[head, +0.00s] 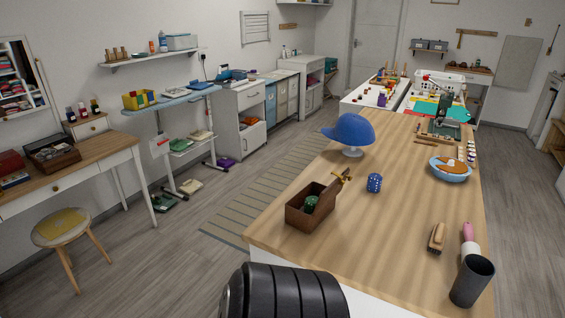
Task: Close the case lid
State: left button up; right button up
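A brown case (306,220) stands on the near left part of the wooden table (400,190). Its top is open, and a dark green round object (311,203) sits inside. A brown panel with a yellowish piece by it rises at the case's back right side; it looks like the raised lid, but I cannot tell for certain. Neither of my grippers is in view. A dark ribbed part, which looks like my own arm, shows at the bottom edge in front of the table.
A blue cap on a stand (350,133), a blue patterned cup (375,183), a brush (437,237), a dark cup (472,281) and a blue bowl (449,174) stand on the table. The tabletop between the case and the brush is clear.

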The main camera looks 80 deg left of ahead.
aim_at(327, 195)
jog(key=u, duration=2.15)
